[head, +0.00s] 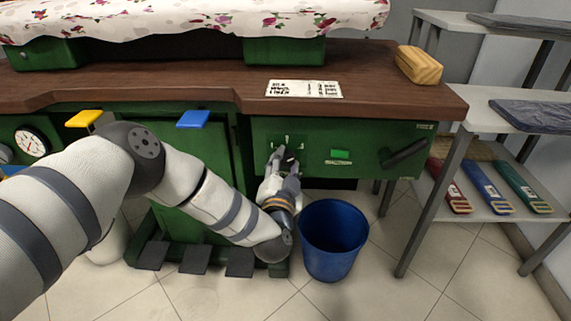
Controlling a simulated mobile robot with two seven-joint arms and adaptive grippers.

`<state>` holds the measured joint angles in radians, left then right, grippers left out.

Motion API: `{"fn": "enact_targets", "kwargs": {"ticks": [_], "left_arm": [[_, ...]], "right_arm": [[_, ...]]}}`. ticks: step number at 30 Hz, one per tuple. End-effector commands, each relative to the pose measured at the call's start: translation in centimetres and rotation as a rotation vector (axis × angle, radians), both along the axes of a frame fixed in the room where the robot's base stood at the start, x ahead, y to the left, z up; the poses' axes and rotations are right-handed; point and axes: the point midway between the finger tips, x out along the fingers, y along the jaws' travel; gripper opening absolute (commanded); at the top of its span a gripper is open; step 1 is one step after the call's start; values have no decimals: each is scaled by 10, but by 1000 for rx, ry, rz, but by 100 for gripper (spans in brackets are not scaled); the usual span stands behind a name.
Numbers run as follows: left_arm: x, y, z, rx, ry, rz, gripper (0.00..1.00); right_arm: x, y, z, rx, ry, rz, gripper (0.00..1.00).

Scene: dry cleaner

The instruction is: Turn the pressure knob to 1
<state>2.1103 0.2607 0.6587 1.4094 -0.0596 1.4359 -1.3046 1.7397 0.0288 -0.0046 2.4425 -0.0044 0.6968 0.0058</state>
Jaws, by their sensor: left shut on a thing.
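The green control panel (360,140) is on the front of the press under the brown worktop. White tick marks (287,139) on its left part surround the place of the pressure knob. My left gripper (284,159) reaches up to the panel there. Its fingers are shut on the knob, which they mostly hide. I cannot read the numbers or tell where the knob points. My right gripper is not in view.
A green button (341,154) and a black lever (404,157) are right of the knob. A blue bin (332,240) stands on the floor below. A pressure gauge (31,142) and yellow (84,118) and blue pads (193,119) are left. A shelf (487,205) stands right.

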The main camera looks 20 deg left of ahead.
Motion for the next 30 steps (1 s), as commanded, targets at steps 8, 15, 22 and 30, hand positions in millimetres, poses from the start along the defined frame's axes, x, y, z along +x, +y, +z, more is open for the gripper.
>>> {"fn": "enact_targets", "kwargs": {"ticks": [8,15,22,30], "left_arm": [[0,0,1,-114,-34,1,6],[0,1,0,-317,-92,1,6],[0,0,0,-529,-153,0,6],[0,0,-1,-774,-225,2,6]], "right_arm": [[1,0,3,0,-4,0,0],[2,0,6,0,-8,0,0],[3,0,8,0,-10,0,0],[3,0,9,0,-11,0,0]]}}
